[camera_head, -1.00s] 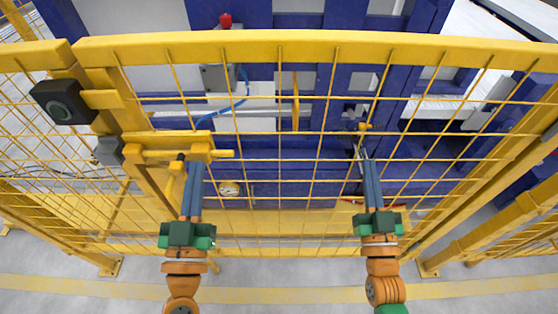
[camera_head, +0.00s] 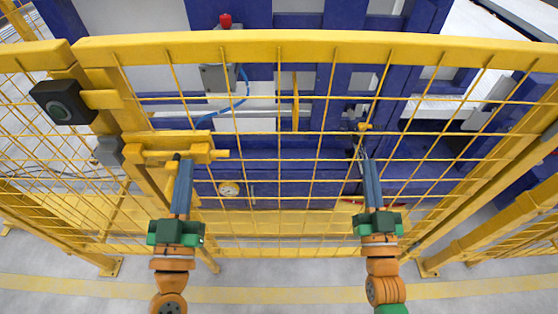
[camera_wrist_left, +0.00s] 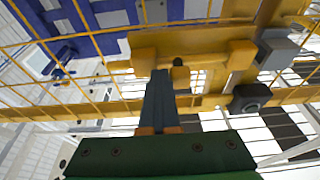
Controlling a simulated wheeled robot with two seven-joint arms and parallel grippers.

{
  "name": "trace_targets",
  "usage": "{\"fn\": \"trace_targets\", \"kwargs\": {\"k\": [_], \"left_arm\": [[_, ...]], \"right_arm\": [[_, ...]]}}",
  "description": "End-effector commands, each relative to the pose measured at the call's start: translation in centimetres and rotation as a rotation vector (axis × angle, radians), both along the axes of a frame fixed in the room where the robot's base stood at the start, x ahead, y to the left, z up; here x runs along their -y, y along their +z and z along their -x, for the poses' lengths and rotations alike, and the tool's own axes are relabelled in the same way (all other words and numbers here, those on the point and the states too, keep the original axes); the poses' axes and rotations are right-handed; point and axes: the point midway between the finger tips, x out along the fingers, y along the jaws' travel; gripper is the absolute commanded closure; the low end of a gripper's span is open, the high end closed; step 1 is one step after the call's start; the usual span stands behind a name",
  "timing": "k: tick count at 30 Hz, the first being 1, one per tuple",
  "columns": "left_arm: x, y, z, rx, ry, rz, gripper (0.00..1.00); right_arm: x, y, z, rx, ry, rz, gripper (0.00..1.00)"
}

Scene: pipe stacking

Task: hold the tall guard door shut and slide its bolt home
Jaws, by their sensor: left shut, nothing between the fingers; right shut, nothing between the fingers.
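The tall guard door (camera_head: 330,42) is a yellow frame with wire mesh, its left edge by the yellow post. Its yellow bolt (camera_head: 221,153) lies level in a bracket (camera_head: 180,138) at that edge, with a dark knob; the bolt's bracket also shows in the left wrist view (camera_wrist_left: 190,42). My left gripper (camera_head: 184,164) is shut and empty, fingertips just beside the knob (camera_wrist_left: 178,62); I cannot tell whether they touch. My right gripper (camera_head: 369,164) is shut and empty, its fingertips at the door's mesh; contact is unclear.
A black box with a green round button (camera_head: 62,102) is on the post at left. A grey block (camera_head: 108,150) sits on the post beside the bolt. Blue machinery (camera_head: 290,155) stands behind the mesh. The floor in front is clear.

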Motion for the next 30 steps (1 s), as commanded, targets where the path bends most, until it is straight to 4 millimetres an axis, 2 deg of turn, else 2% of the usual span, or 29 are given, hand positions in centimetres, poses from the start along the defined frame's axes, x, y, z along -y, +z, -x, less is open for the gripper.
{"fn": "trace_targets", "kwargs": {"k": [24, 30], "left_arm": [[-4.1, 0.0, 0.0, 0.000, 0.002, -0.002, 1.00], [-3.5, 0.0, 0.0, 0.001, 0.003, 0.002, 1.00]], "right_arm": [[0.0, 0.2, 0.0, 0.004, -0.001, 0.001, 1.00], [0.0, 0.1, 0.0, 0.004, -0.001, 0.001, 1.00]]}}
